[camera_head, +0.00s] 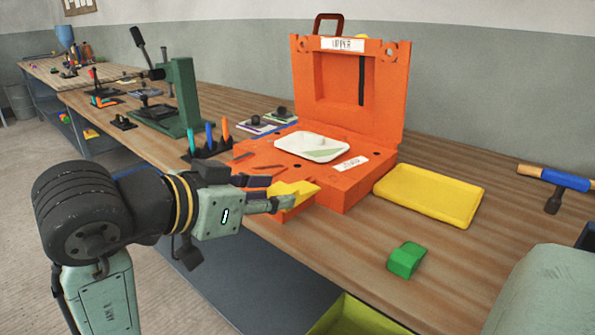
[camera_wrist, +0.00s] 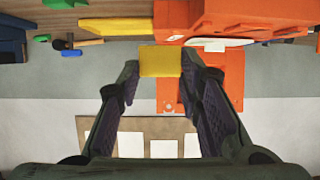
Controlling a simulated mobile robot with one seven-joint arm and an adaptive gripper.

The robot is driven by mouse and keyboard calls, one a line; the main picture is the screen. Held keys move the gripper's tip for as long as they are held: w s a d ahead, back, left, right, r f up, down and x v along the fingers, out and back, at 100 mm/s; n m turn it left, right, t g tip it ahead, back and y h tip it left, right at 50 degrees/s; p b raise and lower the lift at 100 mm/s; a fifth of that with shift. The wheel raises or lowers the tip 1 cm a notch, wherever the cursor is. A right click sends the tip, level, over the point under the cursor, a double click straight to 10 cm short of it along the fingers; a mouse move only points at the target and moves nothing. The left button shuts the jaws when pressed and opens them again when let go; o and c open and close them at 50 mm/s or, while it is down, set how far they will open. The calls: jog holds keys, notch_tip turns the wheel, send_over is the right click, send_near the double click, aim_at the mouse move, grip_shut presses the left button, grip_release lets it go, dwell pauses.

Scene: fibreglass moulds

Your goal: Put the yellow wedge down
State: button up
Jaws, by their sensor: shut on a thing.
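The yellow wedge (camera_head: 300,188) is between the fingers of my gripper (camera_head: 284,203), in front of the lower orange mould half. In the wrist view the wedge (camera_wrist: 160,61) sits between the two fingertips of my gripper (camera_wrist: 160,72), which is shut on it. The fingers hide part of the wedge in the head view. I cannot tell whether the wedge touches the mould's edge.
The open orange mould (camera_head: 345,192) holds a white tray-like part (camera_head: 312,147). A yellow tray (camera_head: 430,194) stands to its right. A green block (camera_head: 405,260) lies near the bench's front, with bare wood around it. A hammer (camera_head: 556,183) lies far right.

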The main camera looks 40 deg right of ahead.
jog(key=shift+d+r, duration=0.1)
jog(key=shift+d, duration=0.25)
jog(key=w+d, duration=0.3)
jog(key=w, duration=0.1)
jog(key=w+d+f+p, duration=0.1)
jog(key=w+d, duration=0.2)
jog(key=w+d+p, duration=0.1)
jog(key=w+d, duration=0.2)
jog(key=w, duration=0.1)
jog(key=shift+w+f, duration=0.2)
jog(key=shift+w, duration=0.15)
jog(key=shift+w+d+f, duration=0.1)
jog(key=shift+w+f, duration=0.05)
jog(key=shift+f+p, duration=0.45)
jog(key=shift+f, duration=1.2)
jog(key=shift+f, duration=0.1)
jog(key=shift+f, duration=0.15)
jog(key=o, duration=1.2)
jog(key=shift+c, duration=0.2)
